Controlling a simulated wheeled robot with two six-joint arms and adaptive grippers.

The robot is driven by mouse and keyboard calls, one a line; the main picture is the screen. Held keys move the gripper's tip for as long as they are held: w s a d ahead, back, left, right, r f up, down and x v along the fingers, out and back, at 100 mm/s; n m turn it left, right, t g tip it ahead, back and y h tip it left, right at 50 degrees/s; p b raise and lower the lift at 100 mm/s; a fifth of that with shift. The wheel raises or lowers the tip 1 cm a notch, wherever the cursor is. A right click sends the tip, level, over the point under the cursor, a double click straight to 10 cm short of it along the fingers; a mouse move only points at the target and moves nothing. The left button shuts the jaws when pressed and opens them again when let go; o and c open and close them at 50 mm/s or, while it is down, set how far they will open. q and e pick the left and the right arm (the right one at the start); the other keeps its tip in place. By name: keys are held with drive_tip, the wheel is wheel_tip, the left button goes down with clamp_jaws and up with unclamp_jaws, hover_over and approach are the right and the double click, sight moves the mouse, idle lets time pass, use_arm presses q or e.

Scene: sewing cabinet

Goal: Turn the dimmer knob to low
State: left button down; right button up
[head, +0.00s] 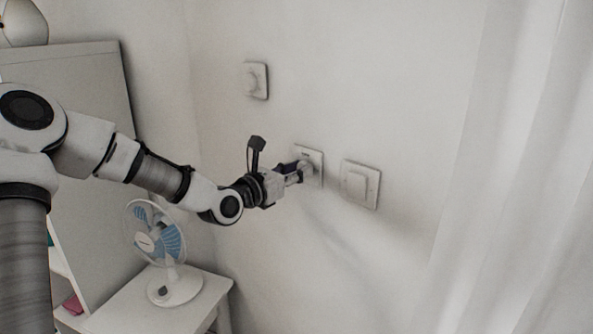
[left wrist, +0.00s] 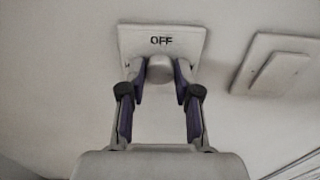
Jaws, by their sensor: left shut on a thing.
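The dimmer (head: 316,157) is a square white plate on the wall with a round knob. In the left wrist view the plate (left wrist: 188,43) shows dark "OFF" lettering above the round white knob (left wrist: 160,68). My left gripper (head: 302,170) reaches the plate from the left and is shut on the knob. In the left wrist view its two fingers (left wrist: 159,82) sit on either side of the knob. The fingers hide the knob's sides, and I cannot make out a pointer mark on it. My right gripper is in neither view.
A flat wall switch (head: 361,184) is just right of the dimmer. A fan (head: 157,240) stands on a white table (head: 205,304) below my left arm. A white curtain (head: 520,180) hangs at the right.

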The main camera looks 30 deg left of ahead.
sight(309, 123)
use_arm(q)
drive_tip(key=c, duration=0.8)
unclamp_jaws()
drive_tip(key=shift+w, duration=0.1)
wheel_tip(309, 123, up, 10)
